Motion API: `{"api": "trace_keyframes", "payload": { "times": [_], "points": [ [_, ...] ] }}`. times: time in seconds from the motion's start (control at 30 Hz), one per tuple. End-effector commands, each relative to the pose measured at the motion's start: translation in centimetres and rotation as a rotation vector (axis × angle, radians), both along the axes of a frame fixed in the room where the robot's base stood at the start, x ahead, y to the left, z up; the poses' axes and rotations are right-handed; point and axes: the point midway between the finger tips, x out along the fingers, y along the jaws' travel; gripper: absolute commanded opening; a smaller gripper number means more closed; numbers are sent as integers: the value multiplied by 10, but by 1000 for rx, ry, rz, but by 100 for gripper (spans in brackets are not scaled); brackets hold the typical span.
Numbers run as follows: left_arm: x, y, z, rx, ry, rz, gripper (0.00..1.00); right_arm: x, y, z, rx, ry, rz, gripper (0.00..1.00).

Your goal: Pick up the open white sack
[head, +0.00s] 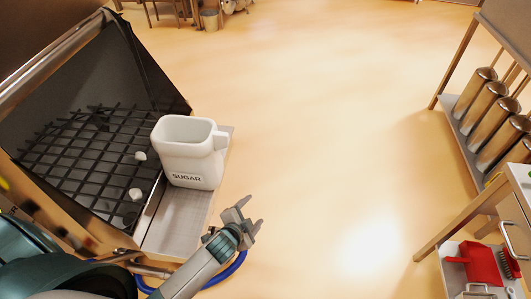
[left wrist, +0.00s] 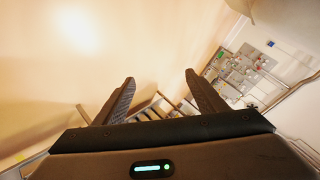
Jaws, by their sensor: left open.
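A white open-topped container (head: 186,158) with a side handle and the label SUGAR stands upright on the metal ledge (head: 177,222) beside the hopper in the head view. It looks like a rigid jug or canister rather than a limp sack. Its inside looks pale, and I cannot tell what it holds. My left gripper (head: 250,213) is open and empty, to the lower right of the container and apart from it. In the left wrist view the left gripper's fingers (left wrist: 160,77) are spread with nothing between them. My right gripper is in neither view.
The hopper's black grate (head: 70,150) lies left of the ledge, with two white lumps (head: 136,194) at its right side. Metal canisters (head: 480,100) stand on a shelf at right. A red dustpan (head: 480,264) lies lower right. The middle floor is clear.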

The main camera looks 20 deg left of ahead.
Motion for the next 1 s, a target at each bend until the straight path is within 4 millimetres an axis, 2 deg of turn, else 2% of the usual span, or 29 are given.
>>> {"api": "trace_keyframes", "payload": {
  "times": [0.03, 0.2, 0.27, 0.47, 0.63, 0.77, 0.8, 0.87, 0.9, 1.0],
  "points": [
    [-17, 2, -16, -38, 56, 43, 65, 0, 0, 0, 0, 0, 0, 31],
    [-69, 5, -61, -148, 223, 175, 65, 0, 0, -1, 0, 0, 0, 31],
    [-73, 6, -77, -151, 240, 178, 65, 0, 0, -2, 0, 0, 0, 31],
    [-103, 8, -134, -184, 323, 215, 65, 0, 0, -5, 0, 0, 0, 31],
    [-151, 11, -199, -222, 427, 269, 65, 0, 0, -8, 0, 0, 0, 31],
    [-212, 13, -261, -263, 538, 338, 65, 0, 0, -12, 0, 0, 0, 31],
    [-235, 14, -280, -277, 575, 365, 65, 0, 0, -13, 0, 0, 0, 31],
    [-270, 15, -305, -295, 628, 405, 65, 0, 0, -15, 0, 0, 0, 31],
    [-294, 15, -320, -308, 662, 434, 65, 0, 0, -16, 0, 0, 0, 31],
    [-351, 16, -350, -331, 738, 502, 65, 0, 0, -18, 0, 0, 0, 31]
  ]
}}
